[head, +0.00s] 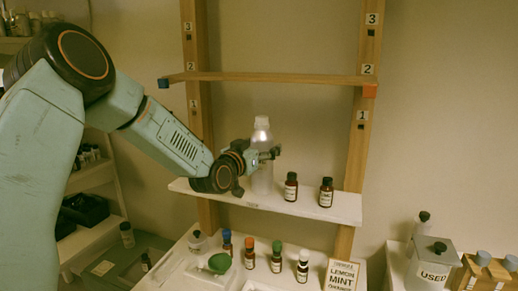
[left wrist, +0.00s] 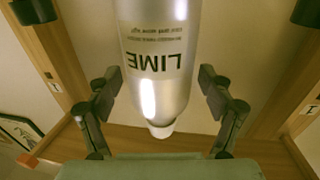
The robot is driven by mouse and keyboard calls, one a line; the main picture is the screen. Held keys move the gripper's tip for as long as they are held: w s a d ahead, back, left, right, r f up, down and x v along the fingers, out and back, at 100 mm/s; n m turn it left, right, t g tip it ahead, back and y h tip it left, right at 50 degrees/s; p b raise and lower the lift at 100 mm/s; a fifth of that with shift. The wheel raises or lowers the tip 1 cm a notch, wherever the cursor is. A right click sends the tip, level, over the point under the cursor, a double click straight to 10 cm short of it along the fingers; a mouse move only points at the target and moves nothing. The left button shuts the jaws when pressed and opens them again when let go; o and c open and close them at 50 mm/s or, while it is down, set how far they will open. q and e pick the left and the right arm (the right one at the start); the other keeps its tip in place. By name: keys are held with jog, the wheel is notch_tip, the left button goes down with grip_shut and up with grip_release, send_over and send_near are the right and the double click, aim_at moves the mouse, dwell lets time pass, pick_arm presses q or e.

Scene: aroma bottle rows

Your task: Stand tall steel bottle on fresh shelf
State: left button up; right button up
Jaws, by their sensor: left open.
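The tall steel bottle (head: 262,180) stands upright on the white lower shelf (head: 325,208), left of two small dark bottles. In the left wrist view the steel bottle (left wrist: 160,55) appears upside down, with the label "LIME". My left gripper (head: 265,155) is open at the bottle's upper body. In the left wrist view its fingers (left wrist: 157,88) lie on either side of the bottle, with gaps showing. A small tag on the shelf's front edge is too small to read. My right gripper is not in view.
Two dark bottles (head: 308,190) stand right of the steel bottle. A wooden shelf (head: 270,77) runs above. Below, a white surface holds several capped bottles (head: 276,258) and a sign (head: 341,275) reading "LEMON MINT". A grey container (head: 432,265) marked "USED" stands lower right.

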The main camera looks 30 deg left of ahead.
pick_arm(q)
jog(key=shift+s+a, duration=0.1)
jog(key=shift+s, duration=0.1)
jog(key=s, duration=0.6)
jog(key=shift+s+d+r, duration=0.25)
jog(key=shift+s+r, duration=0.05)
jog(key=shift+r, duration=0.05)
jog(key=s+p, duration=0.1)
jog(key=s, duration=0.1)
jog(key=s+p, duration=0.3)
jog(key=s, duration=0.1)
jog(key=shift+d+f, duration=0.1)
jog(key=shift+d, duration=0.15)
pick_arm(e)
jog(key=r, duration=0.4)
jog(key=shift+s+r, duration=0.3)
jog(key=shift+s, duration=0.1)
pick_arm(q)
jog(key=shift+w, duration=0.15)
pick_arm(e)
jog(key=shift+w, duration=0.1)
pick_arm(q)
jog(key=shift+w+f, duration=0.15)
jog(key=shift+w, duration=0.1)
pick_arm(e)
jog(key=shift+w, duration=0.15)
pick_arm(q)
jog(key=shift+s, duration=0.1)
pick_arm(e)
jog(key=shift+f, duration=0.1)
